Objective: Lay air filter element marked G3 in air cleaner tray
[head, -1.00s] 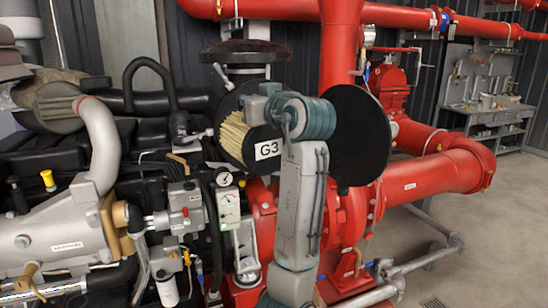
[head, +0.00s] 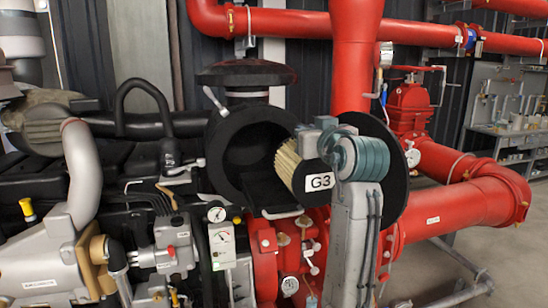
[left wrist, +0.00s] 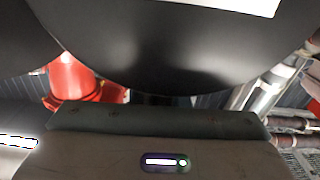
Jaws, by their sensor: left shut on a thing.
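The air filter element marked G3 (head: 288,170) has tan pleats and a white G3 label. My left gripper (head: 326,138) is shut on it and holds it in front of the right side of the air cleaner's round black housing (head: 222,168). The housing's opening is dark, with no element seen inside. The black air cleaner tray (head: 272,198) juts out below the opening, just left of and below the element. I cannot tell whether they touch. In the left wrist view, a dark rounded surface with a white label (left wrist: 235,4) fills the top, above my gripper. My right gripper is not in view.
The round black cover (head: 398,150) stands open just right of and behind my gripper. A silver pipe (head: 82,165) and gauges (head: 216,212) lie left and below. Red pipes (head: 450,205) run behind on the right. Open floor lies at far right.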

